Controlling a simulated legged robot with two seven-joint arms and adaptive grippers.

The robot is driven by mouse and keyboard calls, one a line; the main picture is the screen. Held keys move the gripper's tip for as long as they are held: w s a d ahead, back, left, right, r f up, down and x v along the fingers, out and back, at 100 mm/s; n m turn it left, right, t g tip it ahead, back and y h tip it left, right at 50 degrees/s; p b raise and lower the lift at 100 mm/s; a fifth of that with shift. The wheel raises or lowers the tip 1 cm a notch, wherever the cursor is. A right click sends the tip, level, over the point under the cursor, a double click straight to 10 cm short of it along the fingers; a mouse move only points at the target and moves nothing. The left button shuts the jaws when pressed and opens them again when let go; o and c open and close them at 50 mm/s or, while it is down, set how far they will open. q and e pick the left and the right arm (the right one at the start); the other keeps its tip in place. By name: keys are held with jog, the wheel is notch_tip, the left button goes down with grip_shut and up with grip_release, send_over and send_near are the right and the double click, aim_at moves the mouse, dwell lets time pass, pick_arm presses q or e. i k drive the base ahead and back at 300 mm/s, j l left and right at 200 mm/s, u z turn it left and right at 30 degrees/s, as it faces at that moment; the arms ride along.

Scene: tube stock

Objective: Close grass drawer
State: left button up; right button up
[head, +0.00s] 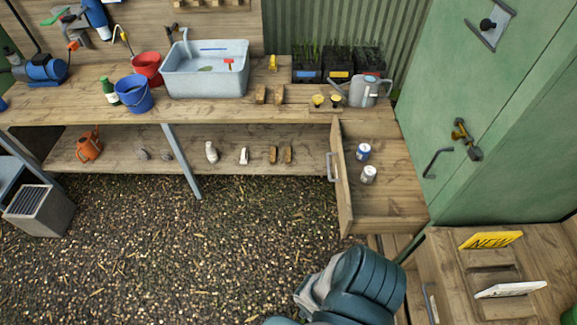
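A wooden drawer (344,205) stands pulled out at the right, just in front of the bench end with the potted grass. Its front panel faces left and carries a metal handle (331,167). Two small cans, one blue and white (363,151) and one pale (369,174), stand inside. A second wooden unit (450,275) at the lower right has a handle (429,303) on its left side. No label tells me which one is the grass drawer. Pots of grass (340,65) stand on the bench behind.
The bench (60,98) along the back holds a sink (205,69), buckets and a watering can (365,91). A green cabinet (500,110) stands right of the open drawer. Yellow and white signs lie at lower right. The gravel floor (180,260) is clear left of the drawer.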

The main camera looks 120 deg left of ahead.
aim_at(394, 202)
jog(key=u, duration=3.35)
jog(key=i+j, duration=0.05)
